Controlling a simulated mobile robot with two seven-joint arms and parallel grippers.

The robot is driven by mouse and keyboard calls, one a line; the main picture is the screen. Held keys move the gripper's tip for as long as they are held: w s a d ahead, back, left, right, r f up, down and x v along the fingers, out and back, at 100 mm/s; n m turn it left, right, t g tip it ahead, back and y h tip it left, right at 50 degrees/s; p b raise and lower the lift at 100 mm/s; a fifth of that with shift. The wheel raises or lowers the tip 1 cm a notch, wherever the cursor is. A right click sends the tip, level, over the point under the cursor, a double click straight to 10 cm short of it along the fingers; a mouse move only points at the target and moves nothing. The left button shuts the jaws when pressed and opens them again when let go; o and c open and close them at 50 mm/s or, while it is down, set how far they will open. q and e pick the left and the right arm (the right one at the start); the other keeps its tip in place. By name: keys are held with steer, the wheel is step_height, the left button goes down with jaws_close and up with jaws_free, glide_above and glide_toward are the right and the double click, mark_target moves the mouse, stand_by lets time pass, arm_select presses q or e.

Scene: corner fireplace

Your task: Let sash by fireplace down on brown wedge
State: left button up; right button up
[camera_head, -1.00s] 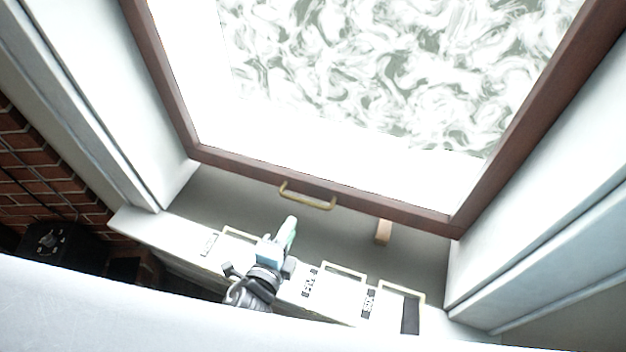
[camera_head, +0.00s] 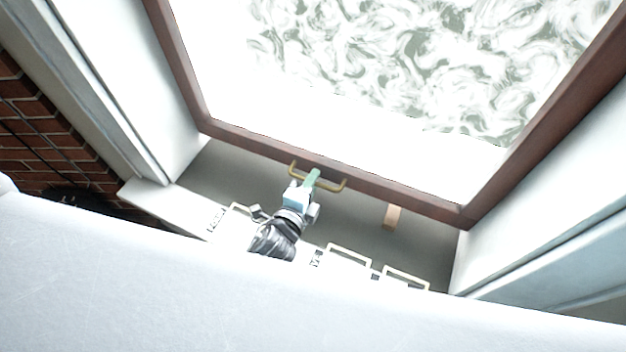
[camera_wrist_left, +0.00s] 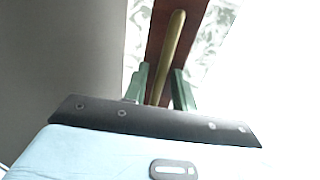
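The sash (camera_head: 415,198) is a brown wooden frame with bright, swirly-patterned glass. A brass bar handle (camera_head: 335,187) sits on its bottom rail. The brown wedge (camera_head: 392,216) is a small light-brown block at the rail's lower edge, right of the handle; its far end is hidden by the rail. My left gripper (camera_head: 311,177) is at the handle with its green fingertips. In the left wrist view, its two fingers (camera_wrist_left: 160,84) stand apart, with the brass handle (camera_wrist_left: 171,45) running between and beyond them; contact cannot be told. My right gripper is not in view.
Several pale frames (camera_head: 350,254) with small dark labels line the sill's front edge. White window jambs (camera_head: 545,200) stand on both sides. A brick wall (camera_head: 40,140) is at the left. A large white surface (camera_head: 200,300) covers the foreground.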

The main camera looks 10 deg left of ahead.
arm_select(q)
steer(key=shift+w+d+f, duration=0.1)
steer(key=shift+w, duration=0.35)
jaws_close()
